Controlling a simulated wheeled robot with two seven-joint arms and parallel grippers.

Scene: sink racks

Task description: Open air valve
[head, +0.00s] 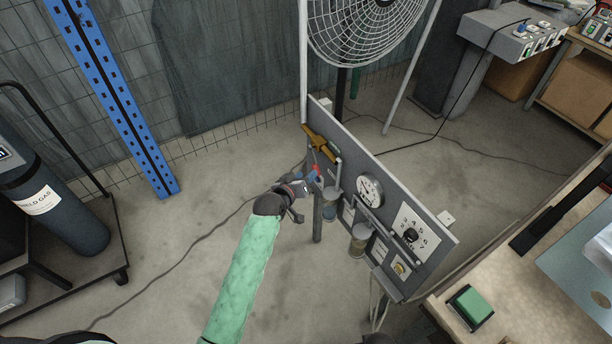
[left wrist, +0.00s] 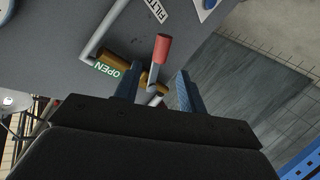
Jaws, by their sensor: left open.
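The air valve's red handle (left wrist: 161,48) sticks out between the two blue fingers of my left gripper (left wrist: 158,88) in the left wrist view. The fingers are apart, one on each side of it, and I cannot tell whether either touches it. Brass valve parts (left wrist: 120,63) and a green OPEN label (left wrist: 109,70) lie beside the left finger. In the head view the red handle (head: 316,171) is small, at the left end of the grey panel (head: 385,218). My left gripper (head: 307,188) is right at it and partly hides the valve. My right gripper is out of view.
The panel also carries a round gauge (head: 370,189), a numbered dial (head: 411,235) and two filter bowls (head: 359,241). A fan (head: 368,30) stands behind it. The floor left of the panel is mostly clear.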

